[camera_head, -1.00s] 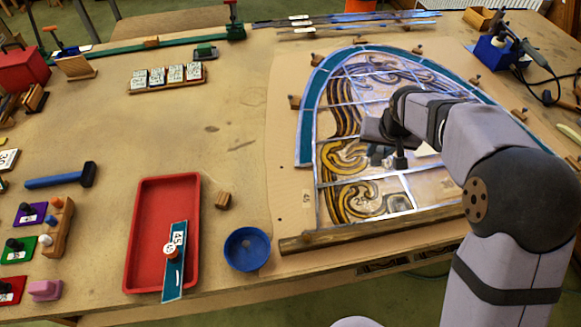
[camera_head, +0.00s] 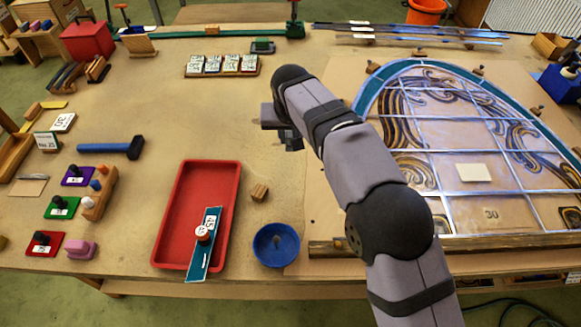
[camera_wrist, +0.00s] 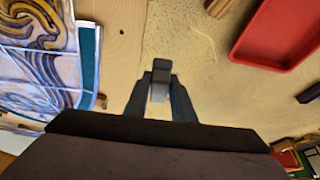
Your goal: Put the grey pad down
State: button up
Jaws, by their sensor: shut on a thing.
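My gripper (camera_wrist: 160,98) is shut on the grey pad (camera_wrist: 160,72), a small grey block that shows between and beyond its fingertips in the wrist view. In the head view my gripper (camera_head: 290,142) is over the bare table left of the leaded panel (camera_head: 445,150). There the pad is too small and too hidden by the arm to make out. The wrist view shows bare tabletop beyond the pad. I cannot tell how high the pad is above it.
A red tray (camera_head: 166,225) holding a teal strip (camera_head: 205,250), a wooden block (camera_head: 259,192) and a blue bowl (camera_head: 276,246) are nearer the front. White numbered tiles (camera_head: 222,65) stand at the back. A blue hammer (camera_head: 112,147) lies left. The table between these is clear.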

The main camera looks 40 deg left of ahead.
jog(key=shift+f+p, duration=1.65)
jog(key=shift+f, duration=3.35)
jog(key=shift+f, duration=0.15)
jog(key=o, duration=1)
jog(key=shift+c, duration=0.2)
jog(key=shift+r, duration=0.3)
jog(key=b+v, duration=0.3)
jog(key=v, duration=0.9)
jog(key=shift+b, duration=0.35)
